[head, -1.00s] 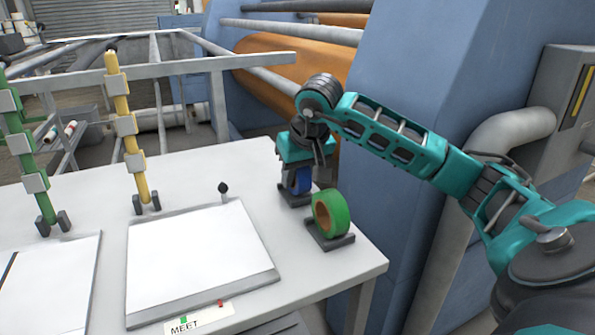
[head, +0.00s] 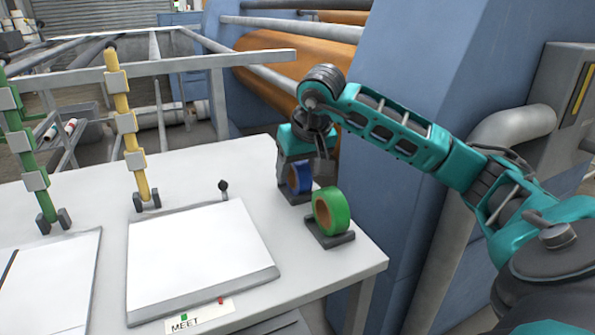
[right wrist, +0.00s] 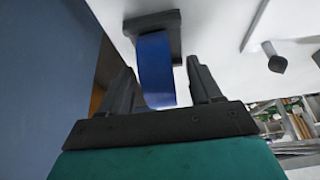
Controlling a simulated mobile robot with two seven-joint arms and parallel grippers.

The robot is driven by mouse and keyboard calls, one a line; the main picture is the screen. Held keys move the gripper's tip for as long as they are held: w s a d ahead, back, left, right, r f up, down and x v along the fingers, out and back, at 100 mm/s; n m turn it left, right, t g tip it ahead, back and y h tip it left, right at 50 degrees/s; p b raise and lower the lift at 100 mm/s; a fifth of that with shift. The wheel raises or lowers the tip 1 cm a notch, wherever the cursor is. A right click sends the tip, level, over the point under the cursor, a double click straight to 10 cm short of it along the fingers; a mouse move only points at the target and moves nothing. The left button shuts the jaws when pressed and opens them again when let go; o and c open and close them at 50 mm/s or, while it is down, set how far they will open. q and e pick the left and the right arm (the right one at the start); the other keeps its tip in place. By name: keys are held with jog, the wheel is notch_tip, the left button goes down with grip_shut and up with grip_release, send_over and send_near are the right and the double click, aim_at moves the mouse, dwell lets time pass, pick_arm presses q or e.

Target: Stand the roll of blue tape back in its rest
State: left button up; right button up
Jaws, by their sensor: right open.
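The roll of blue tape (head: 304,179) stands upright on its edge in its dark rest (head: 295,198) near the table's far right edge. In the right wrist view the blue tape (right wrist: 154,68) stands on the dark rest (right wrist: 172,30). My right gripper (head: 300,163) is at the blue roll and partly hides it in the head view. In the right wrist view its fingers (right wrist: 160,72) are spread, one to each side of the roll's near edge, with gaps visible. My left gripper is not in view.
A green tape roll (head: 338,212) stands in its own rest (head: 330,240) just in front of the blue one. A white sheet on a board (head: 200,255) lies to the left, with a dark-knobbed peg (head: 223,188) behind it. A blue machine wall (head: 395,150) rises at right.

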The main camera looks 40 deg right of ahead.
jog(key=p+v, duration=0.1)
jog(key=v, duration=1)
jog(key=shift+r+p, duration=0.3)
jog(key=shift+s+a, duration=0.1)
jog(key=shift+s, duration=0.1)
